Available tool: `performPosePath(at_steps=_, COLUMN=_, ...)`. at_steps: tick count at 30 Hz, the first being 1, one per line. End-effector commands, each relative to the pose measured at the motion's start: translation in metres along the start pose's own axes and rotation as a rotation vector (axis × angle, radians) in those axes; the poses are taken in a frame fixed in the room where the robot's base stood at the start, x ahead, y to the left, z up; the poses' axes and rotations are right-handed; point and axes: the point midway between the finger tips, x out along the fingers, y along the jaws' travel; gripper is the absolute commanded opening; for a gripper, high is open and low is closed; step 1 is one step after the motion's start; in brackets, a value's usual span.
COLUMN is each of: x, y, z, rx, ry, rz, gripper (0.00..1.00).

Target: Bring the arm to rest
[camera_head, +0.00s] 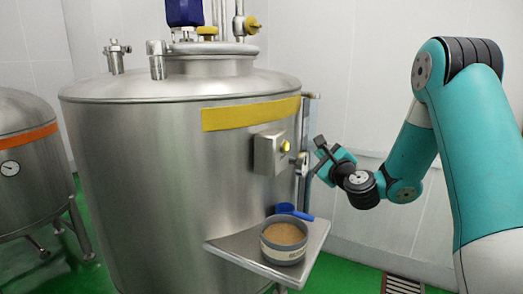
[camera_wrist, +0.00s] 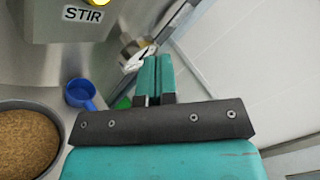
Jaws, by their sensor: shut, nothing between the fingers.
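My arm reaches in from the right in the head view, teal with dark joints. My gripper (camera_head: 321,148) is beside the right side of the big steel tank (camera_head: 150,180), above the level of the tank's shelf. In the wrist view its two teal fingers (camera_wrist: 155,75) are together, with nothing between them. I cannot tell how far the fingertips are from the metal valve (camera_wrist: 135,50) behind them.
A steel shelf (camera_head: 232,249) on the tank holds a grey tub (camera_head: 283,252) of brown powder and a blue scoop (camera_head: 290,211). A control box (camera_head: 269,152) with a yellow button, labelled STIR (camera_wrist: 83,14), is on the tank. A smaller tank (camera_head: 25,185) stands left.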

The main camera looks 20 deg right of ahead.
Motion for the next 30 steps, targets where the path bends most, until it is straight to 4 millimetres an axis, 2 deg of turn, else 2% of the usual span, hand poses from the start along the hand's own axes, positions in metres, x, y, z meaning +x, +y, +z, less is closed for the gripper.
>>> performPosePath(at_steps=4, x=0.0, y=0.001, z=0.002, rx=-0.005, ry=-0.004, rz=0.005, gripper=0.0)
performPosePath(at_steps=7, x=-0.001, y=0.013, z=0.018, rx=-0.058, ry=-0.046, rz=0.056, gripper=0.0)
performPosePath(at_steps=8, x=-0.002, y=0.019, z=0.028, rx=-0.091, ry=-0.071, rz=0.085, gripper=0.0)
performPosePath(at_steps=11, x=-0.014, y=0.054, z=0.074, rx=-0.264, ry=-0.203, rz=0.233, gripper=0.0)
performPosePath(at_steps=13, x=-0.035, y=0.086, z=0.113, rx=-0.438, ry=-0.337, rz=0.363, gripper=0.0)
performPosePath(at_steps=16, x=-0.083, y=0.133, z=0.16, rx=-0.723, ry=-0.564, rz=0.554, gripper=0.0)
performPosePath(at_steps=17, x=-0.1, y=0.146, z=0.17, rx=-0.812, ry=-0.637, rz=0.609, gripper=0.0)
performPosePath(at_steps=18, x=-0.126, y=0.161, z=0.181, rx=-0.932, ry=-0.738, rz=0.679, gripper=0.0)
performPosePath(at_steps=20, x=-0.167, y=0.181, z=0.192, rx=-1.107, ry=-0.893, rz=0.777, gripper=0.0)
performPosePath(at_steps=21, x=-0.195, y=0.19, z=0.194, rx=-1.219, ry=-0.997, rz=0.838, gripper=0.0)
performPosePath(at_steps=24, x=-0.261, y=0.203, z=0.189, rx=-1.468, ry=-1.248, rz=0.968, gripper=0.0)
performPosePath(at_steps=27, x=-0.313, y=0.202, z=0.176, rx=-1.652, ry=-1.465, rz=1.069, gripper=0.0)
performPosePath(at_steps=30, x=-0.347, y=0.196, z=0.162, rx=-1.765, ry=-1.623, rz=1.141, gripper=0.0)
